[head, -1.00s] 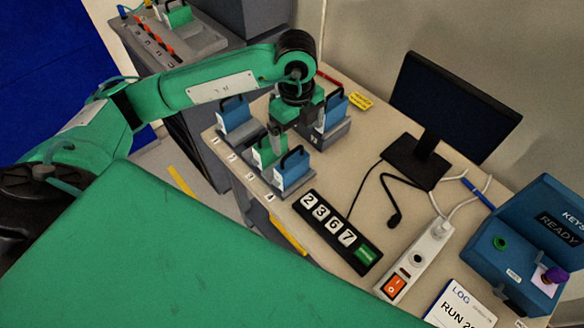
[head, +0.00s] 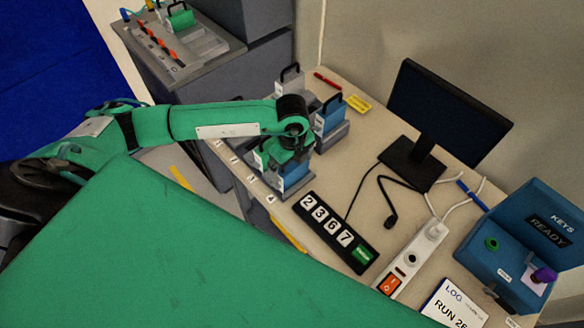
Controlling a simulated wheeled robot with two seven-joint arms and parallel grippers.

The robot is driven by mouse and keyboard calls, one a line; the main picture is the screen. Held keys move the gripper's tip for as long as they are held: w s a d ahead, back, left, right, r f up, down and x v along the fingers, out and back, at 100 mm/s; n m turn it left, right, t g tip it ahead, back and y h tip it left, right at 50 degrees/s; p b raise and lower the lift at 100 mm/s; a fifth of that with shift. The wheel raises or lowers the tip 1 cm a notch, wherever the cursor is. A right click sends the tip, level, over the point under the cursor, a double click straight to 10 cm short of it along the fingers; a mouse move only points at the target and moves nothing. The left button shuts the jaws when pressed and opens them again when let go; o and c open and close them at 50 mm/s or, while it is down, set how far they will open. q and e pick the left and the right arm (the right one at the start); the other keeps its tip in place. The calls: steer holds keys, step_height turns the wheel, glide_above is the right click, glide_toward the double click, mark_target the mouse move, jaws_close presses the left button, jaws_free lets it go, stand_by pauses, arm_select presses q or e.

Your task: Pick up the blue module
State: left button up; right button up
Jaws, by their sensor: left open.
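My left gripper (head: 280,163) is open and points down over the front of the module rack at the near-left part of the desk. Its wrist hides much of the rack and the fingertips are hard to make out. A blue module (head: 293,183) shows just below and right of it, partly covered; I cannot tell whether the fingers touch it. Another blue module (head: 328,116) with a black handle stands upright in a grey holder behind and to the right, clear of the gripper. My right gripper is not in view.
A grey-faced module (head: 288,82) with a black handle stands behind my arm. A number display (head: 335,231), a power strip (head: 411,262), a monitor (head: 446,118) and a blue key box (head: 525,245) stand to the right. A red pen and a yellow item lie behind.

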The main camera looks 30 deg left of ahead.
arm_select(q)
steer(key=shift+f, duration=0.5)
steer(key=shift+c, duration=0.2)
steer(key=c, duration=0.7)
steer(key=shift+c, duration=0.4)
steer(key=shift+w+r, duration=0.1)
steer(key=shift+r, duration=0.05)
